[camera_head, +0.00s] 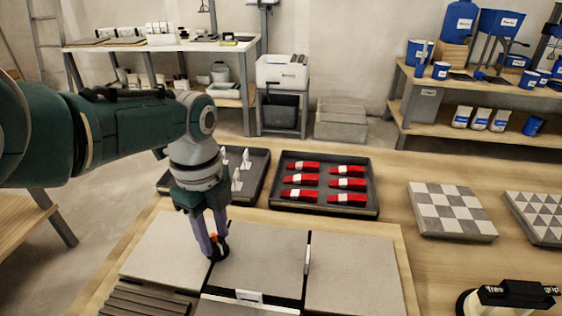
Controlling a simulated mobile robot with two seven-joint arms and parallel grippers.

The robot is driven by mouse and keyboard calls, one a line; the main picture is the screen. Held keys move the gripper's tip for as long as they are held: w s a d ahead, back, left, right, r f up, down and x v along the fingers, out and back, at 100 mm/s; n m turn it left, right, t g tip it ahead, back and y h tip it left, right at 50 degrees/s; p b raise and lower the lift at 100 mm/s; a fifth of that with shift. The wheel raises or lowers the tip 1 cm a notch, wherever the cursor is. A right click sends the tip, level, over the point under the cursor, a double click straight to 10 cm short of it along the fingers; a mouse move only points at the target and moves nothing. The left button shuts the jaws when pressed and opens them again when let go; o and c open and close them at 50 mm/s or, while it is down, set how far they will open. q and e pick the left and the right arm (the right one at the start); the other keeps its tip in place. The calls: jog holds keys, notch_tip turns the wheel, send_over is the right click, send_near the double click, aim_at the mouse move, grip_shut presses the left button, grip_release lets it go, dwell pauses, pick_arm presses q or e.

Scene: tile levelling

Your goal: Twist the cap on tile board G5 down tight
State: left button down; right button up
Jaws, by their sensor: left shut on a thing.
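The tile board (142,222) lies on the wooden table in front of me, with large grey tiles (262,250) set apart by dark joints. My left gripper (217,254) points down at the joint between the left and middle tiles. It is shut on a small orange-red piece (213,239), which looks like the cap; the fingers hide most of it. White clips stand in other joints, one upright at the right joint (307,254) and one at the front joint (249,297). I cannot read a G5 label. My right gripper is not in view.
A dark tray (324,206) of red-and-white wedges lies behind the board, beside a tray (250,190) of white clips. Patterned tile samples (452,211) lie at right. A black-handled tool (512,293) stands front right. Grey strips (145,301) lie front left.

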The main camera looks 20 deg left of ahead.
pick_arm(q)
jog(key=shift+m, duration=0.9)
jog(key=c, duration=0.5)
grip_release()
notch_tip(320, 180, up, 9)
jog(key=p, duration=0.6)
jog(key=shift+r, duration=0.45)
